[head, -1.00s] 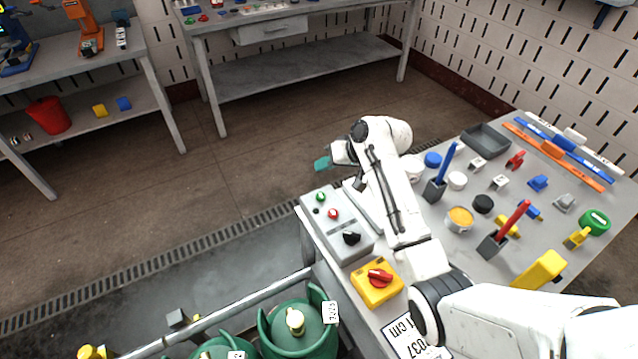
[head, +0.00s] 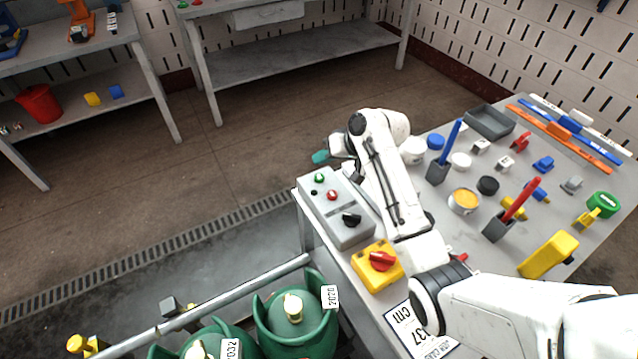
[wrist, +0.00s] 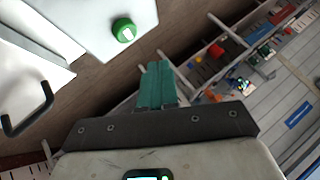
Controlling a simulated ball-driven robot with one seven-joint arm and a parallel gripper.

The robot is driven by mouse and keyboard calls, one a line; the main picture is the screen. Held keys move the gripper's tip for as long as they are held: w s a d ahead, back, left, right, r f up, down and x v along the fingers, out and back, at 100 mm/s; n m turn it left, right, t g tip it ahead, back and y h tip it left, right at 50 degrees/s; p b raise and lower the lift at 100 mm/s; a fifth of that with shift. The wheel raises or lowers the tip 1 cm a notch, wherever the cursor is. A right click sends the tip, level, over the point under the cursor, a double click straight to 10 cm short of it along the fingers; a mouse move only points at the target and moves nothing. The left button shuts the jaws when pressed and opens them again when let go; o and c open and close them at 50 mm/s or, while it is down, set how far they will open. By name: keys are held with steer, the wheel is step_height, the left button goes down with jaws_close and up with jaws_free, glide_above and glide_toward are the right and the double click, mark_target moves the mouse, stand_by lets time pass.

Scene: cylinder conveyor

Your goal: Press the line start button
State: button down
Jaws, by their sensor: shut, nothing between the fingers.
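A grey control box (head: 337,210) sits at the near left edge of the table in the head view. It carries a green button (head: 319,179) at its far end, a red button (head: 332,195) and a black knob (head: 351,219). No label is readable, so I cannot tell for sure which is line start. My gripper (head: 320,157) shows teal fingertips just beyond the green button in the picture, apart from it. In the wrist view my gripper (wrist: 158,85) is shut and empty. A green round piece (wrist: 124,30) on a pale surface shows there; I cannot identify it surely.
A yellow box with a red switch (head: 380,262) stands nearer than the control box. Pen holders (head: 437,171), tubs and small parts crowd the table to the right of my arm. Green gas cylinders (head: 297,325) stand below, beside a metal rail (head: 215,303). Open floor lies left.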

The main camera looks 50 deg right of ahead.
mark_target(323, 177)
steer(key=shift+f+b, duration=0.6)
steer(key=shift+f, duration=1.1)
steer(key=shift+f, duration=0.1)
stand_by(0.6)
steer(key=shift+f, duration=0.3)
steer(key=shift+f+b, duration=0.35)
steer(key=shift+f, duration=0.15)
stand_by(0.9)
steer(key=shift+r, duration=0.15)
steer(key=shift+r+p, duration=0.75)
steer(key=shift+p, duration=0.1)
step_height(323, 177, up, 5)
steer(key=p, duration=0.4)
steer(key=shift+r+p, duration=0.1)
steer(key=shift+p, duration=0.25)
